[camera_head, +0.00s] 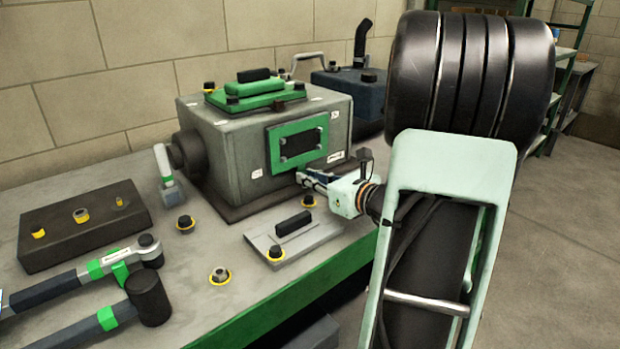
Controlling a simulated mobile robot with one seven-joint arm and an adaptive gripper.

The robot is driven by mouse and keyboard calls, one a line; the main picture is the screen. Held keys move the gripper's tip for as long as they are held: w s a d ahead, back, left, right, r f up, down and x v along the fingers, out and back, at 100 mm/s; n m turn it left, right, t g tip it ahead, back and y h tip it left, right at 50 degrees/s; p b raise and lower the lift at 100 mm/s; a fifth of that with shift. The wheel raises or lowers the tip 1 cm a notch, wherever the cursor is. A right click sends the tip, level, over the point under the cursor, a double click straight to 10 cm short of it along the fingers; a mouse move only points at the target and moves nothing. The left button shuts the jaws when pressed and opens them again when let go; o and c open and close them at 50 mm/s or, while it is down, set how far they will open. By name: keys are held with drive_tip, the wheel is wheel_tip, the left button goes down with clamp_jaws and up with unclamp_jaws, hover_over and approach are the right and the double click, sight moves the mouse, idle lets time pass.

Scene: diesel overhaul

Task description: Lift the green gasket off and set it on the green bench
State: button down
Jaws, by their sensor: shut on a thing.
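The green gasket (297,128) is a rectangular frame around a dark opening on the front face of the grey engine block (232,157). It looks upright and close against the face; I cannot tell whether there is a gap. My gripper (304,178) reaches in from the right, its fingertips at the gasket's lower edge. It is shut on the gasket, though the contact itself is small and partly hidden. The green bench (235,330) has a grey top and a green front edge, and it carries the block.
A grey cover plate with a black handle (293,238) lies in front of the block. Loose nuts and bolts (220,275) sit nearby. A ratchet (90,270), a mallet (148,298) and a dark parts block (85,225) fill the left. Bare bench top shows between them.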

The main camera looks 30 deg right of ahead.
drive_tip(key=shift+s, duration=0.1)
drive_tip(key=shift+f+v, duration=0.25)
drive_tip(key=shift+v, duration=0.95)
drive_tip(key=shift+f+v, duration=0.25)
drive_tip(key=shift+v, duration=0.9)
drive_tip(key=shift+s, duration=0.2)
drive_tip(key=f+v, duration=0.3)
drive_tip(key=v, duration=1)
drive_tip(key=shift+s+p, duration=0.4)
drive_tip(key=shift+s, duration=0.2)
drive_tip(key=shift+s+d+r, duration=0.15)
